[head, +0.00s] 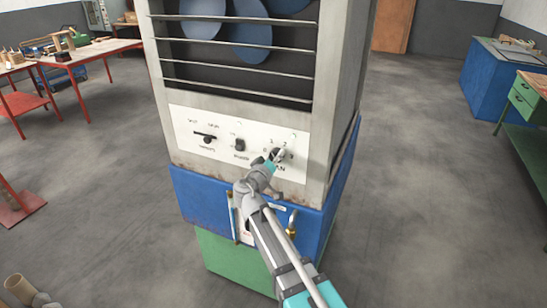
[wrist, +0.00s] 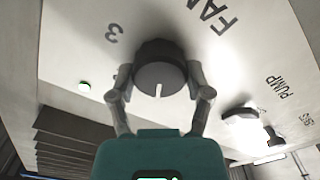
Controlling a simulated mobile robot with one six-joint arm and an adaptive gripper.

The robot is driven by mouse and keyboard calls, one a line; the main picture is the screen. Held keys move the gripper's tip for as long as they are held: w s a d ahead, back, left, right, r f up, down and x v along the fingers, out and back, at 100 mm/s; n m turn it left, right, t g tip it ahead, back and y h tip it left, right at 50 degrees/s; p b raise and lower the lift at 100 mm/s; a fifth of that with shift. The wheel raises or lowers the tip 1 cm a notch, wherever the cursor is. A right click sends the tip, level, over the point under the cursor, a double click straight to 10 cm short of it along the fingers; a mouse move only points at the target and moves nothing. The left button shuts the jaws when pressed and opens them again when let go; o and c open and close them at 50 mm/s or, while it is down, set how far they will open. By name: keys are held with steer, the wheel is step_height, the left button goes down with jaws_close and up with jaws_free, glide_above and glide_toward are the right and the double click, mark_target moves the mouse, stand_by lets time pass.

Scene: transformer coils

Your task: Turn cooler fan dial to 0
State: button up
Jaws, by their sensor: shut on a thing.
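The fan dial (head: 279,153) is a dark round knob at the right of the cooler's white control panel (head: 222,147). In the wrist view the dial (wrist: 160,62) fills the space between the two fingers of my gripper (wrist: 160,78), one on each side of it. My gripper (head: 274,159) is shut on the dial. The dial's pale pointer mark points down toward my palm in the wrist view. A "3" stands to the upper left of the dial there, and "FAN" to its upper right.
The pump switch (head: 239,145) and another switch (head: 205,138) sit left of the dial. Above the panel is the fan grille (head: 240,60). A blue tank (head: 195,198) with brass fittings is below. Red tables (head: 90,50) stand at the left, with open floor around.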

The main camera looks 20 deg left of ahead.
steer(key=shift+n, duration=0.4)
steer(key=n, duration=1.1)
steer(key=shift+f, duration=0.1)
stand_by(0.4)
steer(key=o, duration=1.1)
steer(key=shift+o, duration=0.2)
steer(key=s, duration=1.2)
steer(key=shift+a, duration=0.45)
